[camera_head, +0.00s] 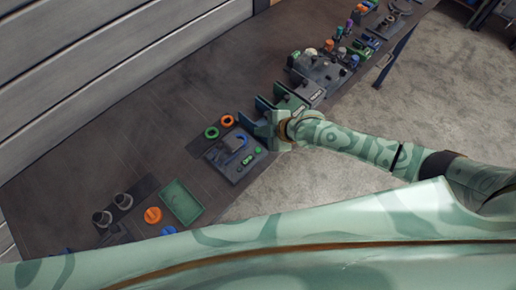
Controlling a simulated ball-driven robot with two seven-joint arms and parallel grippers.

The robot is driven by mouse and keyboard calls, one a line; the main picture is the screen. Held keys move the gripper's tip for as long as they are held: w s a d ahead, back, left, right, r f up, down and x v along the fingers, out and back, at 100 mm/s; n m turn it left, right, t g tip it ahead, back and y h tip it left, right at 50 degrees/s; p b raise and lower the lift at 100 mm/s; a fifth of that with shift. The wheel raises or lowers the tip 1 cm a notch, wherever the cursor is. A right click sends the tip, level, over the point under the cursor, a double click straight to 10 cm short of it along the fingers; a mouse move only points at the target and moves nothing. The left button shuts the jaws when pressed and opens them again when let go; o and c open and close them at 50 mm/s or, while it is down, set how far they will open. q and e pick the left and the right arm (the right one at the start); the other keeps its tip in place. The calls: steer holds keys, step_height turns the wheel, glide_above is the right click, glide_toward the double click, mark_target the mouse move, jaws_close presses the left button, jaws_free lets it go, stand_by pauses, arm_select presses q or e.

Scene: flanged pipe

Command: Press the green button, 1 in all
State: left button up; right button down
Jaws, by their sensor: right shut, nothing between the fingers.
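A grey panel (221,163) lies on the dark table, with a blue curved part (234,143) on it. Two small green pieces sit on its right side: one nearer me (247,159) and one beside it to the right (258,150). Either may be the green button; they are too small to tell which. My right gripper (266,124) reaches in from the right and is just beyond and right of these pieces, apart from them in the picture. It is shut and empty. Its fingertips are hard to make out against the dark parts behind. My left gripper is not in view.
A green ring (211,132) and an orange ring (227,120) lie beyond the panel. Crowded fixtures (320,70) fill the far table. The table's left part is clear.

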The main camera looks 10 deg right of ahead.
steer(key=shift+f, duration=0.15)
steer(key=b, duration=0.8)
glide_above(258, 151)
steer(key=d, duration=0.1)
step_height(258, 151, down, 8)
steer(key=shift+s+r, duration=0.15)
steer(key=shift+f, duration=0.4)
stand_by(0.9)
steer(key=shift+f+b, duration=0.3)
steer(key=shift+f, duration=0.1)
steer(key=shift+f+b, duration=0.3)
steer(key=shift+f, duration=0.15)
stand_by(0.5)
steer(key=shift+r, duration=0.1)
steer(key=shift+r+p, duration=0.85)
